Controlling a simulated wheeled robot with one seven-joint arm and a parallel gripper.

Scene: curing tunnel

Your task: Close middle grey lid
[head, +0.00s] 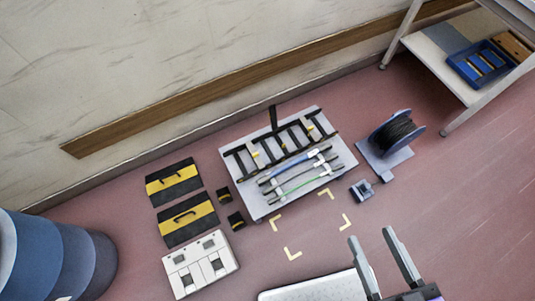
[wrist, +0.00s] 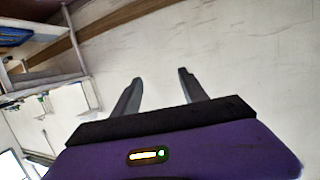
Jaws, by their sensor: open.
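My gripper (head: 371,235) is at the lower right of the head view, its two grey fingers apart with nothing between them. In the wrist view my gripper (wrist: 160,77) is also open and empty, with a pale wall behind its fingers. I cannot make out a middle grey lid for certain in either view. Pale box-like units (wrist: 70,103) show at the left of the wrist view, left of the fingers and apart from them. Their details are blurred, and I cannot tell whether any has an open lid.
On the red floor are black-and-yellow cases (head: 188,219), a white panel (head: 201,266) with dark openings, a pale board (head: 345,158) bearing rods and a rack, and a cable reel (head: 391,136). Blue drums (head: 50,262) stand lower left. A shelf unit (head: 440,52) stands upper right.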

